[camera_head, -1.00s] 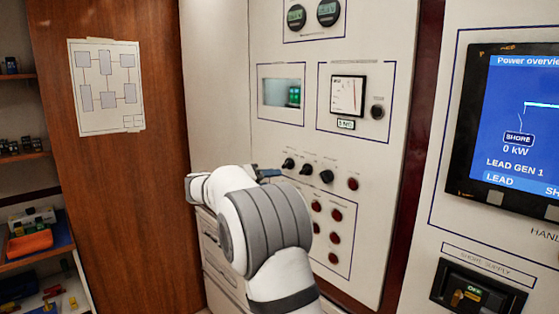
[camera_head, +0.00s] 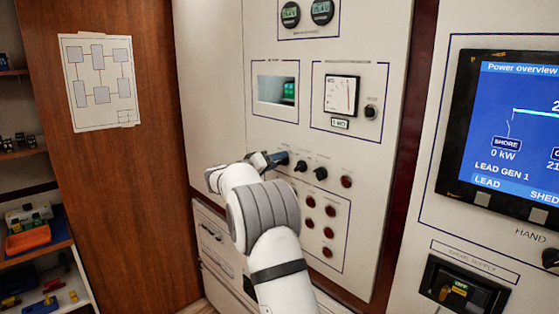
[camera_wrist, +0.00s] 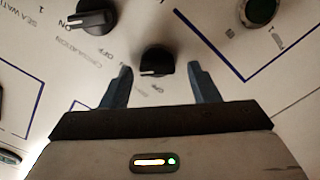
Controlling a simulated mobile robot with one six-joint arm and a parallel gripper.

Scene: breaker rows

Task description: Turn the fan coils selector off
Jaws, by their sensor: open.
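A row of small black selector knobs sits on the white panel in the head view: a middle knob (camera_head: 300,165) and a right knob (camera_head: 320,174) show clearly. In the wrist view my open gripper (camera_wrist: 159,70) has one finger on each side of a black selector knob (camera_wrist: 156,62), with gaps to both sides. I cannot tell how deep the fingers reach around it. The label by this knob is too blurred to read as fan coils.
Red lamps (camera_head: 346,181) sit right of and below the knob row. A blue-screened display (camera_head: 515,130) is farther right.

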